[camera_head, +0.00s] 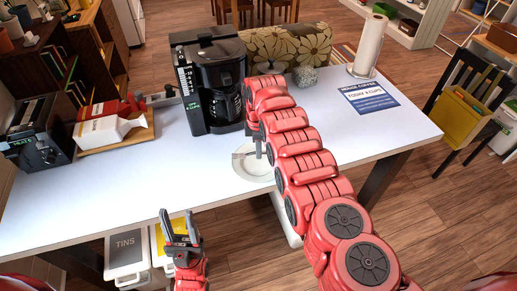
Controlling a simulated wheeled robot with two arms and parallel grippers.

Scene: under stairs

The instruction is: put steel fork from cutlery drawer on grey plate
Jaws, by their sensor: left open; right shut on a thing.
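The pale grey plate (247,170) lies on the white table, partly covered by my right arm. My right gripper (259,149) is over the plate, pointing down, and its fingers are partly hidden by my arm. It is shut on a thin grey thing that looks like the steel fork (239,155), which sticks out to the left over the plate. I cannot tell whether the fork touches the plate. My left gripper (180,229) is open and empty, low in front of the table's front edge. I cannot make out a cutlery drawer.
A black coffee maker (209,80) stands just behind the plate. A toaster (38,135) and a wooden board (124,137) with packages are at the left. A paper towel roll (370,45) and a sign (368,97) are at the right. The table's front left is clear.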

